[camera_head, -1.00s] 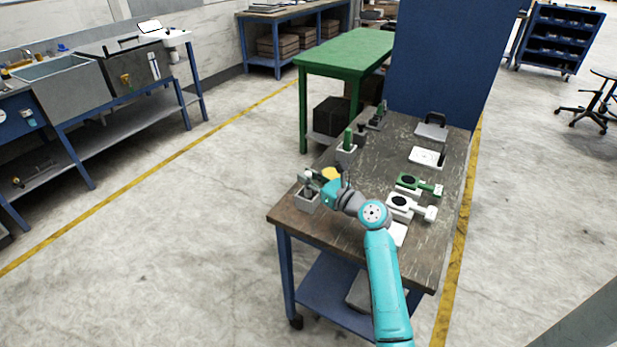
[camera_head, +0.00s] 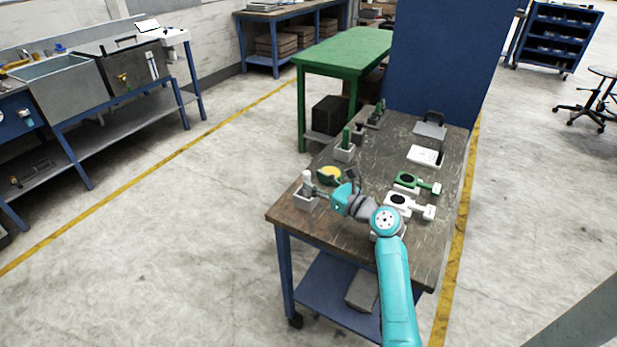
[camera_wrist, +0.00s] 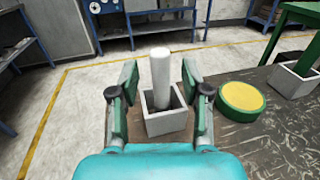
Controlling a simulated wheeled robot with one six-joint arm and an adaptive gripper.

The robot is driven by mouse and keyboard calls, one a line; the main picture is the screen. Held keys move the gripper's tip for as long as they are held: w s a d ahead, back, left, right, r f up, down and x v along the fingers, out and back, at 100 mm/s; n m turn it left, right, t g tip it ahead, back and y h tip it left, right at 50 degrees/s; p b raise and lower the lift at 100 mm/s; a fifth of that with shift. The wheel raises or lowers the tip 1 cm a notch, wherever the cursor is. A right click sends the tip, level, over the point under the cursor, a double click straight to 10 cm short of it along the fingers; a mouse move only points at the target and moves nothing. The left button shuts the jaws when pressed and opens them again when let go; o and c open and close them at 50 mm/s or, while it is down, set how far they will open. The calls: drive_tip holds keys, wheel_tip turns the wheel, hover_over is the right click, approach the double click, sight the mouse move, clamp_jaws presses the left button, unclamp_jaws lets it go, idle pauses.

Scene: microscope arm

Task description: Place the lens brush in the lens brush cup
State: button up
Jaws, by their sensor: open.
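A white, upright cylinder, which looks like the lens brush (camera_wrist: 160,75), stands inside a square grey cup (camera_wrist: 167,122) in the wrist view. In the head view the white brush (camera_head: 307,180) rises from the grey cup (camera_head: 306,201) at the table's near left corner. My gripper (camera_wrist: 160,82) is open, with one finger on each side of the brush. Gaps show between the fingers and the brush. In the head view my gripper (camera_head: 322,193) is just right of the cup. The lower end of the brush is hidden by the cup walls.
A yellow and green round object (camera_wrist: 241,97) lies right of the cup. Another grey cup (camera_head: 344,153) holds a green cylinder farther back. A green tool (camera_head: 417,184) and a white tool (camera_head: 409,206) lie on the worn table (camera_head: 350,232). The table's left edge is near the cup.

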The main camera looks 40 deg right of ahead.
drive_tip(key=s, duration=0.8)
drive_tip(key=shift+d, duration=0.45)
drive_tip(key=shift+s, duration=0.15)
